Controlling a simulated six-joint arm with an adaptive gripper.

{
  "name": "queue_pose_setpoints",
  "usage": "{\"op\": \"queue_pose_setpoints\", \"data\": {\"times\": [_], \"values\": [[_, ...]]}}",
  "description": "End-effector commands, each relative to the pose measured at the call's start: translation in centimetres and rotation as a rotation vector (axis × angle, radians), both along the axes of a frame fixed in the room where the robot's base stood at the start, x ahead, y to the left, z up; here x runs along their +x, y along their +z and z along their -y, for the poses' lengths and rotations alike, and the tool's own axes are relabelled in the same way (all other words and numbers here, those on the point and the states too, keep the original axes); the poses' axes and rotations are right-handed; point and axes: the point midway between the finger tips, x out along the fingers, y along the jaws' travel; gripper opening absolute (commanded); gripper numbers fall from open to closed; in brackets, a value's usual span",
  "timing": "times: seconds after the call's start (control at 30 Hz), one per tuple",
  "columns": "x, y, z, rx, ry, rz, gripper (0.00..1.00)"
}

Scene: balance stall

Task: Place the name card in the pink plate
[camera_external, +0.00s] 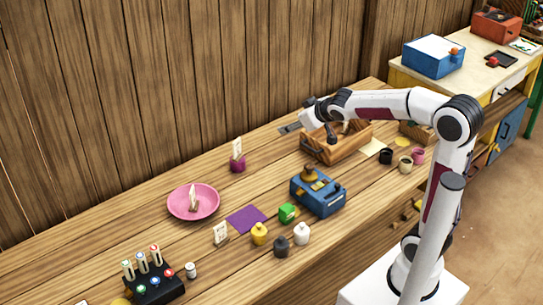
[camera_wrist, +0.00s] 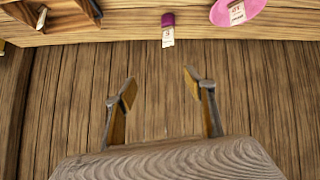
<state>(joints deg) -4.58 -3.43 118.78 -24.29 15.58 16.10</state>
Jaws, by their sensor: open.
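The pink plate (camera_external: 175,207) lies on the wooden counter at left centre. A small pale card (camera_external: 194,198) stands or leans inside it; both also show at the top right of the wrist view, the plate (camera_wrist: 252,8) and the card (camera_wrist: 237,14). A second card (camera_external: 237,149) is upright in a purple holder (camera_external: 238,165), also in the wrist view (camera_wrist: 168,38). A third card (camera_external: 220,234) stands by the purple mat. Which one is the name card I cannot tell. My gripper (camera_wrist: 165,92) is open and empty, above the counter near the wooden crate, apart from every card.
The wooden crate (camera_external: 338,154) stands below my arm. A blue scale-like box (camera_external: 318,194), a green block (camera_external: 287,212) and small weights (camera_external: 281,246) stand nearer the front. A dark rack (camera_external: 155,287) is at front left. The plank wall (camera_external: 200,80) closes the back.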

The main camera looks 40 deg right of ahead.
Motion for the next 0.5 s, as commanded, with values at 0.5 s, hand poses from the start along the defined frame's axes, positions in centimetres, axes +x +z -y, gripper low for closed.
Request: {"op": "queue_pose_setpoints", "data": {"times": [0.5], "values": [[-13.0,-0.5,2.8,0.035,-0.098,-0.147,0.54]]}}
